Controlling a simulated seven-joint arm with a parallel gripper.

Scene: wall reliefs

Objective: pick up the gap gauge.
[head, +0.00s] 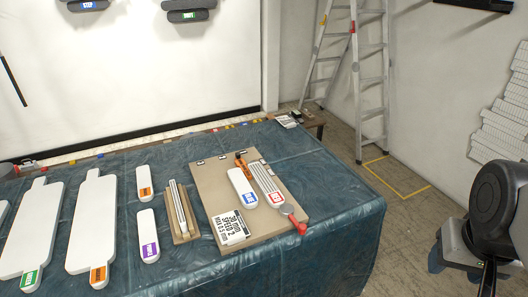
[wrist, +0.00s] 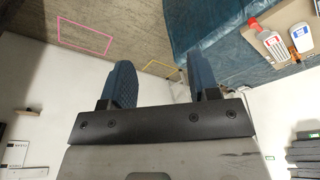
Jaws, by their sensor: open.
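No part is marked as the gap gauge by a label that I can read. A slim light grey bar (head: 180,207) lies lengthwise in a small wooden rest (head: 183,231) on the blue-covered table in the head view; it may be the gauge. An orange and black tool (head: 241,164) lies on the tan board (head: 214,181) to its right. My gripper (wrist: 163,80) is open and empty in the wrist view, with its two dark blue fingers apart. It is well away from the table objects, which show only at that view's upper right.
The table (head: 330,200) also bears large white paddles (head: 92,225), small labelled white pieces (head: 148,235), a ridged piece (head: 265,180) and a printed card (head: 231,227). A red-tipped bottle or tool (head: 298,226) lies at the board's right edge. A ladder (head: 357,70) stands behind.

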